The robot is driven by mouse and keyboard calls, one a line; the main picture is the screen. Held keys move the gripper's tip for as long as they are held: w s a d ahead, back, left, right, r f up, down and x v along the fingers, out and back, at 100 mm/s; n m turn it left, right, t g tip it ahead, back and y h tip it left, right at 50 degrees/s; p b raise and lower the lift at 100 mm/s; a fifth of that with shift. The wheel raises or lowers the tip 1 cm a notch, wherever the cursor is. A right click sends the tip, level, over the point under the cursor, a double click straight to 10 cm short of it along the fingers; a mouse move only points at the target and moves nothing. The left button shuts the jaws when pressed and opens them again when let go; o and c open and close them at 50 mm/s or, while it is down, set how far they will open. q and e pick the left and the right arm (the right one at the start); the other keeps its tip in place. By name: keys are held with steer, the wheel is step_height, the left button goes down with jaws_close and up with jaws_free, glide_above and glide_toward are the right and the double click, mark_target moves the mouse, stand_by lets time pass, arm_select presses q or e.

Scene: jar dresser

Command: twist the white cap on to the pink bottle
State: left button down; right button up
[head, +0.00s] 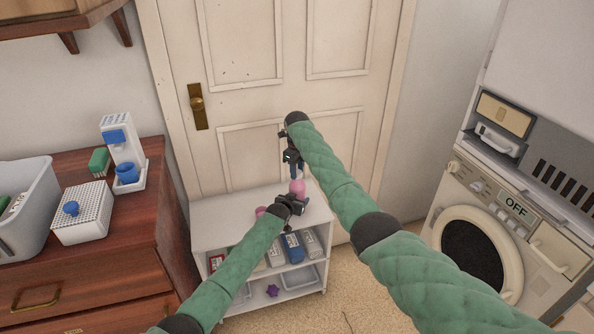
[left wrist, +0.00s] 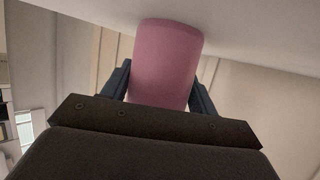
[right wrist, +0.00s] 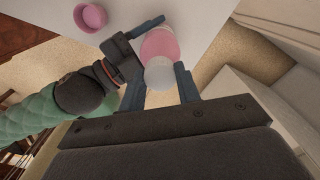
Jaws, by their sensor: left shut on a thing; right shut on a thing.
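The pink bottle (head: 298,187) is upright at the top of the small white shelf unit. It fills the middle of the left wrist view (left wrist: 165,60), between the left fingers. My left gripper (head: 296,203) is shut on the bottle from the side. The white cap (right wrist: 159,73) shows in the right wrist view between the right fingers, lined up with the top of the bottle (right wrist: 160,43). My right gripper (head: 296,172) is shut on the cap from above. The cap is hidden in the head view, and I cannot tell whether its thread is engaged.
A pink cup (right wrist: 90,17) stands on the white shelf unit (head: 222,225), left of the bottle. A brown dresser (head: 140,220) stands at left, a washing machine (head: 500,235) at right, a door (head: 270,100) behind.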

steer(key=m, duration=0.3)
steer(key=shift+a+r, duration=0.1)
steer(key=shift+a, duration=0.05)
steer(key=m, duration=0.3)
steer(key=shift+w+r, duration=0.3)
steer(key=shift+r, duration=0.05)
steer(key=shift+s+f+m, duration=0.1)
steer(key=shift+m, duration=0.5)
steer(key=shift+s+f, duration=0.1)
steer(key=shift+f, duration=0.1)
steer(key=o, duration=0.9)
steer(key=shift+s, duration=0.1)
steer(key=shift+f, duration=0.1)
